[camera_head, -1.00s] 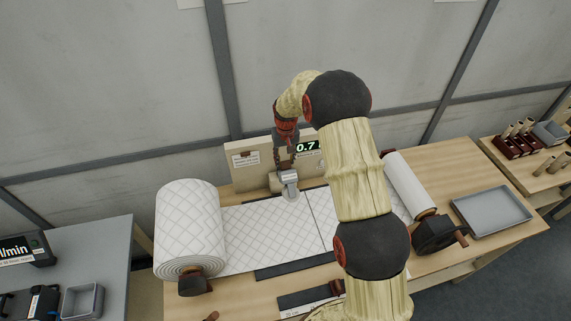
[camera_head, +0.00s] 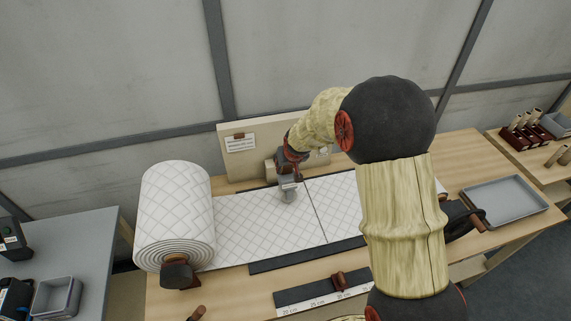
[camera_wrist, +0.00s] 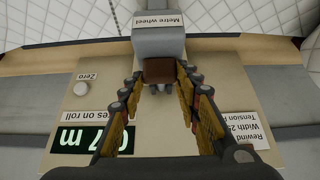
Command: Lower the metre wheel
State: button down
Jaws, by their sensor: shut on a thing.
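The metre wheel (camera_head: 289,189) is a small grey unit over the white quilted wadding (camera_head: 258,222), in front of the beige panel. In the wrist view its grey body (camera_wrist: 158,41) bears a "Metre wheel" label, with a brown grip (camera_wrist: 159,71) below it in the picture. My gripper (camera_head: 288,174) is at the wheel, and its fingers (camera_wrist: 159,84) are shut on the brown grip. I cannot tell whether the wheel touches the wadding. The panel's green digits (camera_wrist: 82,140) are partly hidden by my finger in the wrist view.
A large quilted roll (camera_head: 175,215) stands at the left end of the wadding. A grey tray (camera_head: 504,200) lies on the bench at the right. A ruler strip (camera_head: 318,303) is at the front. My arm covers the right part of the wadding.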

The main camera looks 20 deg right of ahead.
aim_at(287, 175)
jog(key=shift+s+f+b, duration=0.25)
jog(key=shift+s+f, duration=0.2)
jog(key=shift+f, duration=0.2)
jog(key=shift+s+f+b, duration=0.2)
jog(key=shift+s+f, duration=0.25)
jog(key=shift+f, duration=0.2)
jog(key=shift+s+f, duration=0.1)
jog(key=c, duration=1.5)
grip_release()
jog(key=shift+c, duration=0.2)
jog(key=shift+o, duration=1.4)
jog(key=shift+r, duration=0.3)
jog(key=shift+w+r, duration=0.15)
jog(key=shift+w, duration=0.05)
jog(key=shift+r, duration=0.2)
jog(key=v, duration=1.1)
jog(key=shift+s, duration=0.25)
jog(key=shift+r, duration=0.1)
